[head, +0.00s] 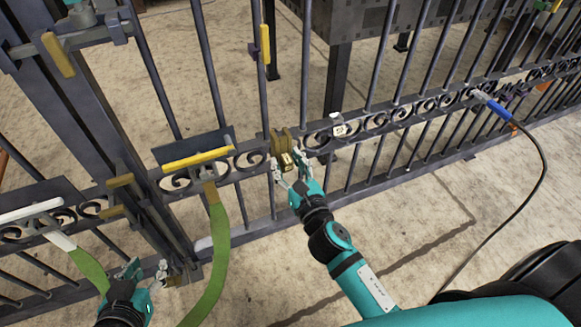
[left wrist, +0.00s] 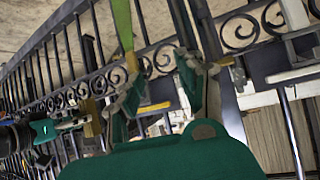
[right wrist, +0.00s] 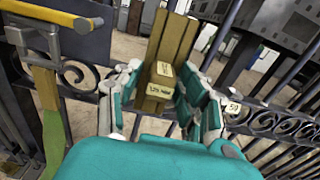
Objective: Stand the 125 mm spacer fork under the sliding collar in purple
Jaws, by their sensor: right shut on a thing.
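My right gripper (head: 290,168) is shut on a brass-coloured spacer fork (head: 282,142), held upright against the gate's scroll band. In the right wrist view the fork (right wrist: 172,45) shows two long prongs pointing up and a labelled block between the fingers; the label seems to read 125 mm, but it is small. My left gripper (head: 145,271) is open and empty, low by the gate post.
A yellow handle (head: 197,158) with a green strap (head: 217,250) is left of the fork; a white handle (head: 30,211) is further left. A white tag (head: 339,130) is on the scrolls to the right. A blue-ended cable (head: 495,107) meets the gate at far right.

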